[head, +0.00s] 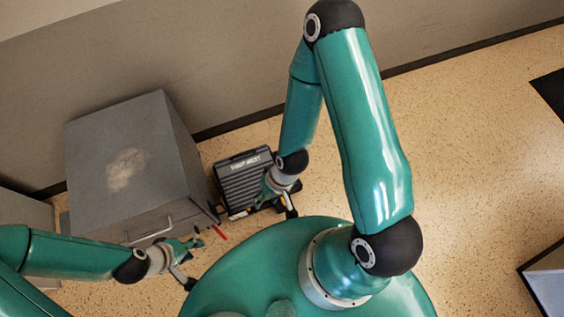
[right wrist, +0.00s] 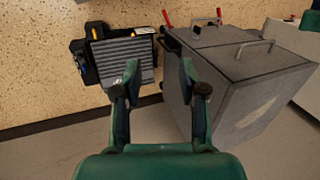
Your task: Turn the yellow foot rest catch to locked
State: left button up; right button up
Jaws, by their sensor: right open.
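The foot rest (head: 240,182) is a dark ribbed plate on the floor beside the grey cabinet. It also shows in the right wrist view (right wrist: 125,58). A small yellow part, likely the catch (right wrist: 96,33), is on its left side in that view; I cannot tell its setting. In the head view my right gripper hides that side. My right gripper (head: 279,204) is open and empty above the foot rest's edge; its fingers (right wrist: 160,68) span the plate's right side in the wrist view, apart from the catch. My left gripper (head: 193,264) looks open and empty in front of the cabinet.
The grey cabinet (head: 95,190) with a handle stands close to the left of the foot rest. A red-tipped part (head: 219,232) sticks out near its front. A wall runs behind.

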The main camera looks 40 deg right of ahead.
jog(key=shift+o, duration=2.2)
jog(key=shift+f+b, duration=0.3)
jog(key=shift+o, duration=0.4)
jog(key=w+d+f+m+h+b, duration=0.1)
jog(key=w+d+f+m+b, duration=0.1)
jog(key=f+b, duration=0.5)
jog(key=w+d+f+m+h+b, duration=0.1)
jog(key=w+d+f+m+b, duration=0.2)
jog(key=f+m+b, duration=0.3)
notch_tip(320, 180, down, 6)
jog(key=d+b, duration=0.1)
jog(key=b, duration=0.1)
jog(key=shift+w+d+r+h+b, duration=0.15)
jog(key=shift+w+d+h+b, duration=0.05)
jog(key=shift+d+h+b, duration=0.1)
jog(key=m+h+b, duration=0.1)
jog(key=m+b, duration=0.9)
jog(key=b, duration=0.4)
send_over(283, 201)
notch_tip(283, 201, down, 16)
jog(key=shift+m+g, duration=0.3)
notch_tip(283, 201, down, 17)
jog(key=b, duration=0.8)
jog(key=shift+r, duration=0.2)
jog(key=shift+w, duration=0.1)
jog(key=c, duration=1.1)
